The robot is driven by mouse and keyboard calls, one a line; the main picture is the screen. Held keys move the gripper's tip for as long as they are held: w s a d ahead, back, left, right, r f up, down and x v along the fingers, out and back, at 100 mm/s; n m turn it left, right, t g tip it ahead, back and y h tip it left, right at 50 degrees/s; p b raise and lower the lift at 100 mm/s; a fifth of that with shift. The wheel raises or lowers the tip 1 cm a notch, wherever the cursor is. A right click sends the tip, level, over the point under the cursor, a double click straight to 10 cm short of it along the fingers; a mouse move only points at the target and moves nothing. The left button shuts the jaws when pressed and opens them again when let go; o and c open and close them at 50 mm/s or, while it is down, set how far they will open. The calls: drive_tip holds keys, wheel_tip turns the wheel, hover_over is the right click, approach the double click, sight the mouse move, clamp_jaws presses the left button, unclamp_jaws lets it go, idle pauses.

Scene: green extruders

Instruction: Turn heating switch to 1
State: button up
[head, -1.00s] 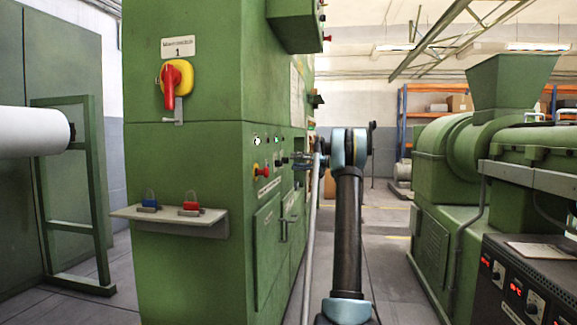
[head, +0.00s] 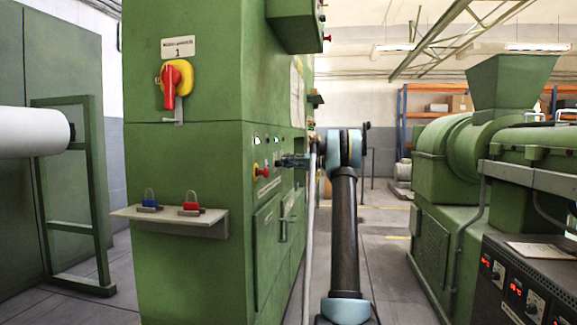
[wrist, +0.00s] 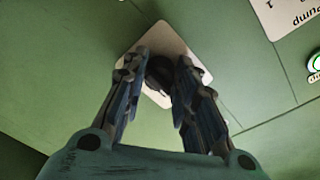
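A dark round switch knob (wrist: 160,73) sits on a pale square plate (wrist: 128,62) on the green panel in the wrist view. My gripper (wrist: 161,57) has its two fingers on either side of the knob. The fingers stand apart, and I cannot tell whether they touch the knob. In the head view my gripper (head: 283,161) is at the right-hand face of the green cabinet (head: 185,160) and hides the switch. The knob's setting and the heating label are not readable.
A red-and-yellow main switch (head: 176,83) and a shelf (head: 175,226) with two padlocks are on the cabinet front. A green extruder (head: 455,190) stands right. The aisle floor between is clear.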

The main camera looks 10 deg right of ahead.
drive_tip(key=shift+m, duration=0.3)
drive_tip(key=m, duration=0.5)
drive_tip(key=m+g, duration=0.1)
drive_tip(key=m, duration=0.4)
drive_tip(key=shift+m+h, duration=0.3)
drive_tip(key=shift+h, duration=0.1)
idle(0.4)
drive_tip(key=o, duration=1)
drive_tip(key=shift+w, duration=0.1)
drive_tip(key=shift+o, duration=0.2)
drive_tip(key=shift+d+r, duration=0.1)
drive_tip(key=shift+d, duration=0.05)
drive_tip(key=f+v, duration=0.1)
drive_tip(key=v, duration=1)
drive_tip(key=shift+d+r+m, duration=0.3)
drive_tip(key=shift+d, duration=0.15)
drive_tip(key=shift+a, duration=0.1)
